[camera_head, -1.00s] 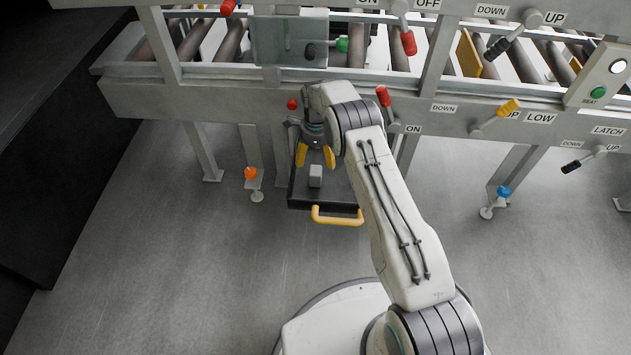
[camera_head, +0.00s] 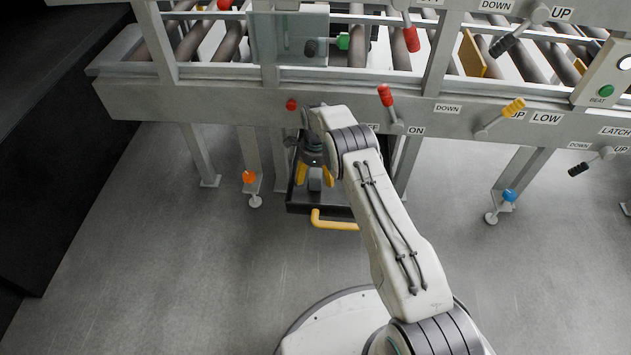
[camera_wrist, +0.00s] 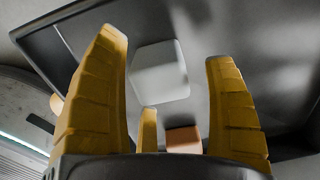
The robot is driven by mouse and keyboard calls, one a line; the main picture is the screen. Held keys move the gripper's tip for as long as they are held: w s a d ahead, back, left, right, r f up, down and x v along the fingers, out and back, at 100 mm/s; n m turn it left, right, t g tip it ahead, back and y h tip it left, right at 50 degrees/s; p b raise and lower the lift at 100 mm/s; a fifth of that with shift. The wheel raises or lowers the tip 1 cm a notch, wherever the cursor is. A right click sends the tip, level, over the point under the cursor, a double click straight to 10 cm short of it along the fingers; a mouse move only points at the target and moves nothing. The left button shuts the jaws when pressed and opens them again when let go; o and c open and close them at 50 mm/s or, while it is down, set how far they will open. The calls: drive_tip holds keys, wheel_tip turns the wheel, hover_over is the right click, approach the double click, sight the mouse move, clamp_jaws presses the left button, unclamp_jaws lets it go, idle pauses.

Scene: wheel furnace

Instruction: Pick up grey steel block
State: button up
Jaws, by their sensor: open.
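The grey steel block (camera_head: 314,179) is a small light-grey cube in the dark tray (camera_head: 297,200) with a yellow handle. In the wrist view the block (camera_wrist: 159,72) lies between and beyond the yellow fingers of my gripper (camera_wrist: 165,72), with clear space on its right side. My gripper (camera_head: 315,174) is open above the tray, its fingers to either side of the block in the head view. The gripper body hides the block's upper part there. Whether the fingers reach down to the block's level I cannot tell.
An orange-brown block (camera_wrist: 184,139) lies in the tray near the grey one. The tray's raised rim (camera_wrist: 50,28) surrounds them. The roller frame (camera_head: 250,108) with levers, including a red one (camera_head: 386,96), stands close above the tray. An orange-knobbed lever (camera_head: 249,177) is to the left.

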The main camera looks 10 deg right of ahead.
drive_tip(key=shift+r, duration=0.1)
drive_tip(key=c, duration=1.4)
